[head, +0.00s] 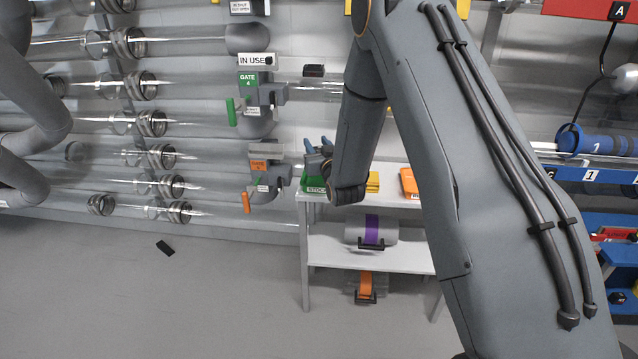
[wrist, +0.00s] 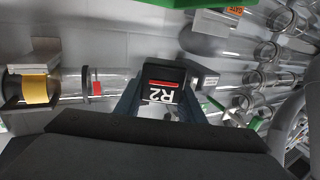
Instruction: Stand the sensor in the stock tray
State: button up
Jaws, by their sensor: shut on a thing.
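My gripper (head: 318,148) is at the left end of the white shelf unit, just at the green stock tray (head: 313,184). In the wrist view my gripper (wrist: 161,103) is shut on the sensor (wrist: 158,76), a dark block with a red stripe and a white "R2" marking. The sensor sits between the two blue-grey fingers. In the head view my wrist and fingers cover most of the tray's inside, and the sensor cannot be made out clearly. I cannot tell whether the sensor touches the tray.
Yellow (head: 373,182) and orange (head: 409,183) trays stand to the right on the shelf unit's top (head: 386,198). Gate 4 (head: 262,90) and clear tubes line the wall at left. A small dark block (head: 166,248) lies on the floor. My arm blocks the centre right.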

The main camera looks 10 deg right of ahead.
notch_tip(320, 180, down, 9)
jog(key=shift+f, duration=0.1)
dwell(0.4)
jog(key=shift+f+b, duration=0.15)
jog(key=shift+b, duration=0.15)
jog(key=o, duration=1)
jog(key=shift+o, duration=0.2)
